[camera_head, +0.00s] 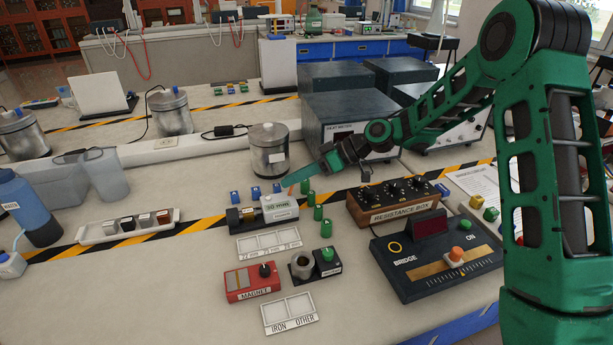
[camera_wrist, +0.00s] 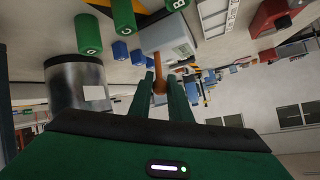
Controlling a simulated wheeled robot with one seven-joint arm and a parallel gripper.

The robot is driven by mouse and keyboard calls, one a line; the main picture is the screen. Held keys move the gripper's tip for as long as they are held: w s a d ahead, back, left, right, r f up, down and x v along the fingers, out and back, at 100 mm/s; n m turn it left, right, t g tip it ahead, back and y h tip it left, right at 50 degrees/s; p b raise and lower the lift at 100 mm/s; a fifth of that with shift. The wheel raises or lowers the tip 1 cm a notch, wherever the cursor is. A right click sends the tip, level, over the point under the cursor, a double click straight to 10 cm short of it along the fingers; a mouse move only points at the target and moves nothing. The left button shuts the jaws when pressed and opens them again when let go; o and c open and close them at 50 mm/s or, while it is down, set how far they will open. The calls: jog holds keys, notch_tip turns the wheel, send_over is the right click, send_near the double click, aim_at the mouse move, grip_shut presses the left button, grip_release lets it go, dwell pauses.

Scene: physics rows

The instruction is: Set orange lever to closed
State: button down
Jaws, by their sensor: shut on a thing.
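A small pale box labelled "30 MIN" (camera_head: 280,208) stands on the bench in the middle of the head view. It also shows at the top of the wrist view (camera_wrist: 167,38). An orange lever (camera_wrist: 160,87) with a rounded end sticks out from this box. My gripper (camera_wrist: 161,76) has its two green fingers on either side of the lever, shut on it. In the head view my gripper (camera_head: 291,183) reaches down to the box from the upper right, and the lever is mostly hidden there.
Green cylinders (camera_head: 318,213) and blue blocks (camera_head: 277,188) stand close around the box. A metal canister (camera_head: 268,150) is behind it. The resistance box (camera_head: 395,203) and the bridge unit (camera_head: 430,262), with an orange knob, are to the right.

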jog(key=shift+w+d, duration=0.15)
jog(key=shift+d, duration=0.05)
dwell(0.3)
jog(key=c, duration=1.6)
grip_release()
jog(key=shift+c, duration=0.2)
jog(key=v, duration=1)
jog(key=shift+d, duration=0.4)
jog(key=shift+d, duration=0.1)
